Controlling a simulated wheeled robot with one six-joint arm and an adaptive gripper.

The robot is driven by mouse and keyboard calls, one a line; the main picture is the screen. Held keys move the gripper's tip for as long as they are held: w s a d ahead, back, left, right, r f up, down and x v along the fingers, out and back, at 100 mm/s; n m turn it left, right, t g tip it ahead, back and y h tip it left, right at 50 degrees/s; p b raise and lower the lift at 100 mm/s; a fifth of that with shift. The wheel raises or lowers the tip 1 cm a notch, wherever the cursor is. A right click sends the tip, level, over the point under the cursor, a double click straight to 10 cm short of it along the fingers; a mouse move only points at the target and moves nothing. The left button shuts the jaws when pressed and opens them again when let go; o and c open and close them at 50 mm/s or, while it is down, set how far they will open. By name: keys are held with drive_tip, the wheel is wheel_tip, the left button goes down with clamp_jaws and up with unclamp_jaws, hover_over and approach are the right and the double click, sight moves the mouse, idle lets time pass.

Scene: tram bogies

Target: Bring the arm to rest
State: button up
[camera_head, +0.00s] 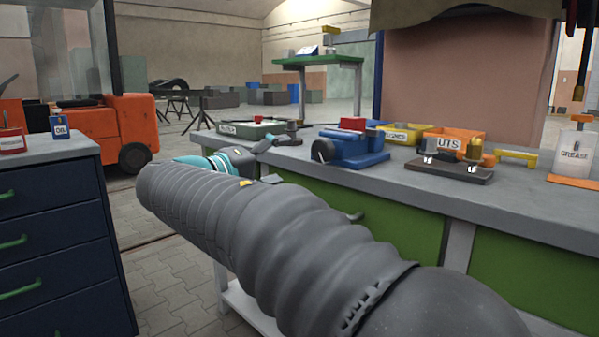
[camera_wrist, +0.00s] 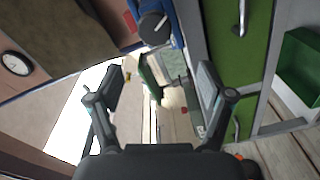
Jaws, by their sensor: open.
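My arm stretches from the lower right of the head view toward the workbench, in a grey ribbed cover. My gripper (camera_head: 262,143) shows small beyond the teal wrist part, close to the bench's left end. In the wrist view my gripper (camera_wrist: 160,90) has its two fingers wide apart with nothing held between them. The workbench (camera_head: 400,180) has a grey top and green front panels.
On the bench are a blue vise (camera_head: 350,147), a grey-green tray (camera_head: 250,128), an orange bin (camera_head: 455,142) and a grease container (camera_head: 573,155). A dark blue drawer cabinet (camera_head: 60,230) stands at left. An orange forklift (camera_head: 125,120) is behind. Paved floor between cabinet and bench is clear.

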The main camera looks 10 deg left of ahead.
wheel_tip(320, 180, down, 13)
drive_tip(key=s+a+n+g+y, duration=0.1)
drive_tip(key=n+g+y, duration=0.2)
drive_tip(key=n+y, duration=0.1)
drive_tip(key=s+d+f+g+y, duration=0.1)
drive_tip(key=s+d+f+g, duration=0.3)
drive_tip(key=f, duration=0.3)
drive_tip(key=s+d+f+m+y+p, duration=0.1)
drive_tip(key=s+d+f+m, duration=0.1)
drive_tip(key=s+d, duration=0.5)
drive_tip(key=s+d+f+m+g+y, duration=0.1)
drive_tip(key=s+d+f+m+y, duration=0.1)
drive_tip(key=s+d+m, duration=0.3)
drive_tip(key=s+d+f+m+y+p, duration=0.1)
drive_tip(key=s+d+m, duration=0.3)
drive_tip(key=s+d, duration=0.7)
drive_tip(key=shift+d+f+g+y+p, duration=0.4)
drive_tip(key=shift+d+y, duration=0.3)
drive_tip(key=shift+d, duration=0.25)
drive_tip(key=shift+s, duration=0.1)
